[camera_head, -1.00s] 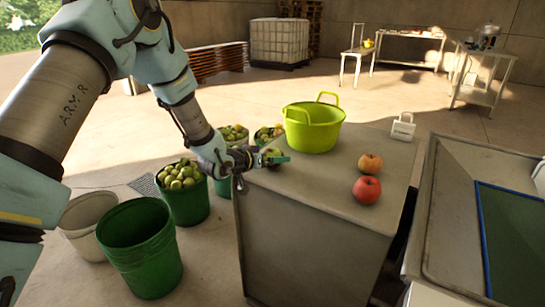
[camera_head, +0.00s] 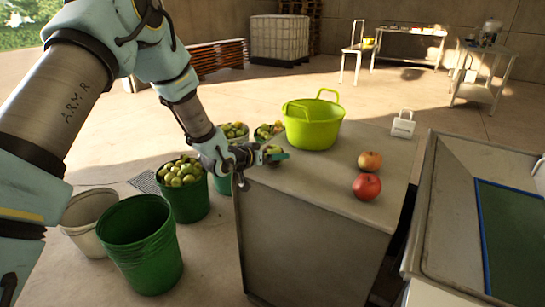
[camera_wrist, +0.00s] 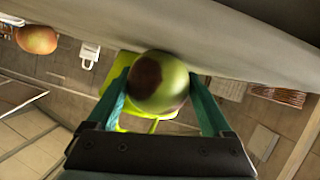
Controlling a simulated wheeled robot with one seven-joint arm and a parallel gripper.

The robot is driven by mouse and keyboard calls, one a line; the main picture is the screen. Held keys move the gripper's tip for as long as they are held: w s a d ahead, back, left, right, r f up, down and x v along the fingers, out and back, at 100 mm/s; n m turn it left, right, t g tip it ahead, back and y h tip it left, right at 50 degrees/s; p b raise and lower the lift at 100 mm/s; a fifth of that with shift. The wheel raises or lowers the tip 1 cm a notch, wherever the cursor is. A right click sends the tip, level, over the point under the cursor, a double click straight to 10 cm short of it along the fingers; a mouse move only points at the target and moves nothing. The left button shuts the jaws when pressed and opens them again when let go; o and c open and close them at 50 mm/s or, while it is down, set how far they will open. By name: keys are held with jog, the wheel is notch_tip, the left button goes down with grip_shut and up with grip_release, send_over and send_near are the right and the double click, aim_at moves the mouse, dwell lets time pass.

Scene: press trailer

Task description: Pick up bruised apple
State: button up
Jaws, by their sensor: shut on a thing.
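The bruised apple (camera_wrist: 158,82) is green with a dark brown patch. In the wrist view it sits between the two green fingers of my gripper (camera_wrist: 160,92), which are shut on it. In the head view my gripper (camera_head: 272,155) is at the left edge of the grey counter, and the apple (camera_head: 273,150) shows small and partly hidden by the fingers. I cannot tell whether the apple touches the counter top.
A lime-green tub (camera_head: 313,125) stands behind my gripper on the counter (camera_head: 320,185). A red apple (camera_head: 367,187), a yellow-red apple (camera_head: 370,161) and a small white bag-shaped object (camera_head: 403,124) are to the right. Buckets, including an empty green one (camera_head: 140,245), stand at left.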

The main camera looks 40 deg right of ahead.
aim_at(272, 147)
jog(key=shift+r+b, duration=0.65)
jog(key=shift+r, duration=4.35)
